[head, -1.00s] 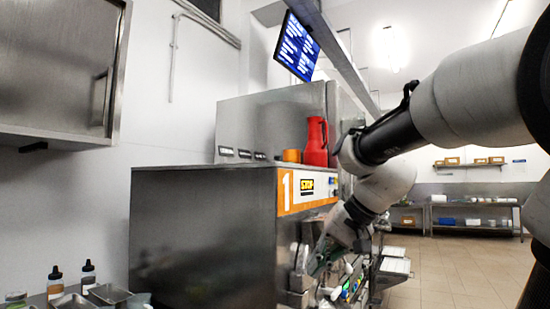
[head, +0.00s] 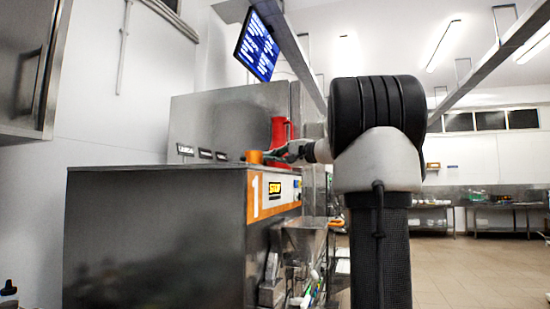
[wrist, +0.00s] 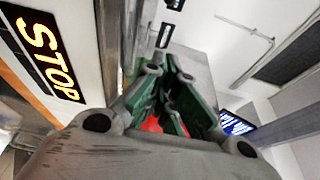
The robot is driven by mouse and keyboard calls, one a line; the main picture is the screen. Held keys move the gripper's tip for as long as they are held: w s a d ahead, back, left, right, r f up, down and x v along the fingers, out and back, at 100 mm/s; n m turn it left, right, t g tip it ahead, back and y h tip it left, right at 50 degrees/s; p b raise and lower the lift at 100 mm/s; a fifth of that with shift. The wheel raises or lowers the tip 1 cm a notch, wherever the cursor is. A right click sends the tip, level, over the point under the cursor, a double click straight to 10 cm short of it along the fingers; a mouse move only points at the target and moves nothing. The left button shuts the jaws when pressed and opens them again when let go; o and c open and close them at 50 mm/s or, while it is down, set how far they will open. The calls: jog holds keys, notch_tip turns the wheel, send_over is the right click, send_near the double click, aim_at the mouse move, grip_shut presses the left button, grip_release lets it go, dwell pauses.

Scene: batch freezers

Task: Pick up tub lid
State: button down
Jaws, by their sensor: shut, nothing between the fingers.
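I cannot make out a tub lid in either view. My gripper (head: 280,154) is at the top of the steel batch freezer, close to the small orange container and the red jug in the head view. In the wrist view my gripper (wrist: 168,88) shows green fingers that are shut with nothing held. My arm hides part of the area right of the freezer in the head view.
The freezer (head: 155,235) bears an orange panel marked 1 and STOP. A small orange container (head: 254,157) and a red jug (head: 279,133) stand on top. A screen (head: 257,47) hangs above. Floor (head: 465,265) is open at the right.

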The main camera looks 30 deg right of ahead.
jog(key=x, duration=0.6)
jog(key=shift+a, duration=0.1)
jog(key=s+a, duration=0.2)
jog(key=shift+a, duration=0.3)
jog(key=shift+s+a, duration=0.2)
jog(key=shift+a, duration=0.05)
jog(key=s+a, duration=0.4)
jog(key=a, duration=0.1)
jog(key=s+a, duration=0.2)
jog(key=a, duration=0.1)
jog(key=shift+s+a, duration=0.1)
jog(key=shift+s, duration=0.15)
